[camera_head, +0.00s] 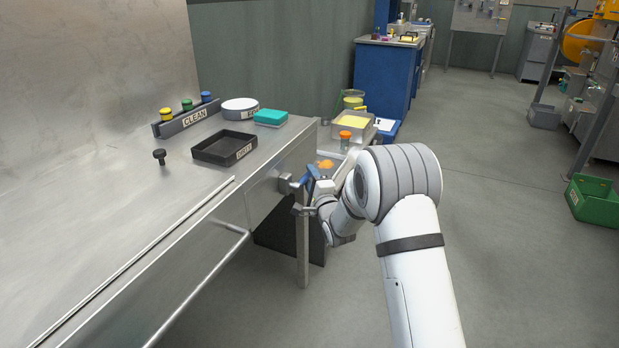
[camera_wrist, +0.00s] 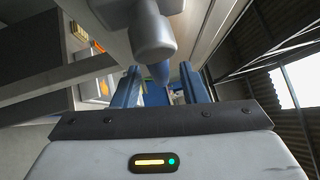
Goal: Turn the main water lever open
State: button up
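In the wrist view, a grey round valve body (camera_wrist: 152,38) is at top centre, with a blue lever end (camera_wrist: 160,73) sticking out below it. My gripper (camera_wrist: 162,80) has its two blue-grey fingers on either side of the blue end, with a visible gap at each side. In the head view, the valve (camera_head: 285,185) sits on the steel counter's front face near its right end. My gripper (camera_head: 304,194) is right beside it. Fingers and lever overlap there, so the lever's exact angle is unclear.
The steel counter (camera_head: 95,205) holds a black tray (camera_head: 224,148), a teal sponge (camera_head: 270,118) and a CLEAN rack (camera_head: 192,119). A front rail (camera_head: 205,263) runs below its edge. A clear bin (camera_head: 352,130) stands behind my arm.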

jog(key=shift+x, duration=0.85)
jog(key=shift+c, duration=0.3)
grip_shut()
